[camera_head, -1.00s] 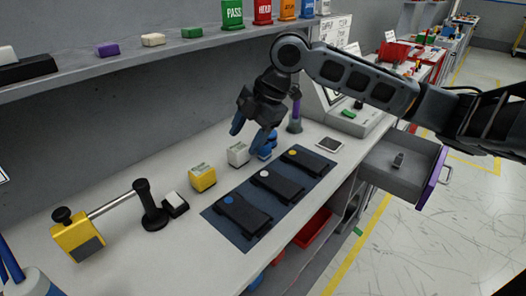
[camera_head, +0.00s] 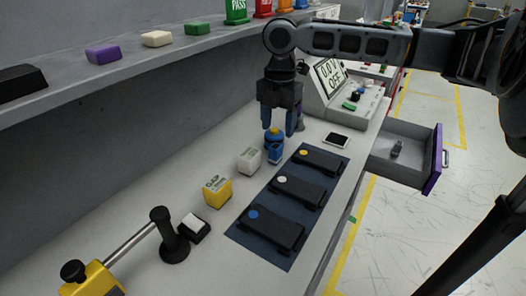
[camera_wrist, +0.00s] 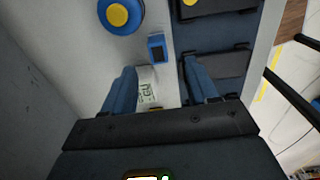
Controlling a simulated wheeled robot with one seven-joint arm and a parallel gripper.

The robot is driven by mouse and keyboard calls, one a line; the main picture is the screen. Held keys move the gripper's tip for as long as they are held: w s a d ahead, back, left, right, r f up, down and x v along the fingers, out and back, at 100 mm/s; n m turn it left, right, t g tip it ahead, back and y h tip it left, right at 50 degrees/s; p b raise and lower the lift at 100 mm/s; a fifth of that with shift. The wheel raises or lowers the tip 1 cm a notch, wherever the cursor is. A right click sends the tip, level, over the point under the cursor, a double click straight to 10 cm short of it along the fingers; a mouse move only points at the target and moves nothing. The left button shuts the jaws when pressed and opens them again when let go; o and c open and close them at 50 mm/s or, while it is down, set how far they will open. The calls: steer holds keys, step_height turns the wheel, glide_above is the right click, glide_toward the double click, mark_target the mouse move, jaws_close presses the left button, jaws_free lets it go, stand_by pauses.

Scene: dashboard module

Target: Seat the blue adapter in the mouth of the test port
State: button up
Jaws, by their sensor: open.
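A small blue block with a dark face (camera_head: 275,153) stands on the bench beyond the white block; it also shows in the wrist view (camera_wrist: 157,47). Just behind it is a round blue piece with a yellow-orange centre (camera_head: 273,135), also in the wrist view (camera_wrist: 118,15). I cannot tell for sure which is the blue adapter, and no test port can be clearly made out. My gripper (camera_head: 279,125) points down above these blue pieces, open, with nothing held. In the wrist view its blue fingers (camera_wrist: 159,68) are spread, with the small blue block just past the tips.
A white block (camera_head: 249,160) and a yellow block (camera_head: 217,191) stand nearer along the bench. A dark mat (camera_head: 262,246) with three black modules lies to the right. An open drawer (camera_head: 408,162) juts out right.

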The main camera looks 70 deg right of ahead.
mark_target(276, 146)
steer(key=f, duration=0.3)
steer(key=f+p, duration=0.1)
steer(key=f, duration=0.3)
steer(key=shift+w+f, duration=0.2)
steer(key=shift+f, duration=0.05)
jaws_close()
stand_by(0.3)
steer(key=shift+r, duration=0.1)
steer(key=shift+r, duration=0.4)
step_height(276, 146, up, 3)
steer(key=shift+f+b, duration=0.2)
steer(key=shift+b, duration=0.1)
steer(key=s+d+r+b, duration=0.1)
steer(key=s+d+r, duration=0.4)
steer(key=d, duration=0.5)
step_height(276, 146, up, 2)
steer(key=shift+s+d+r+b, duration=0.15)
steer(key=shift+d+r+b, duration=0.1)
steer(key=shift+b, duration=0.15)
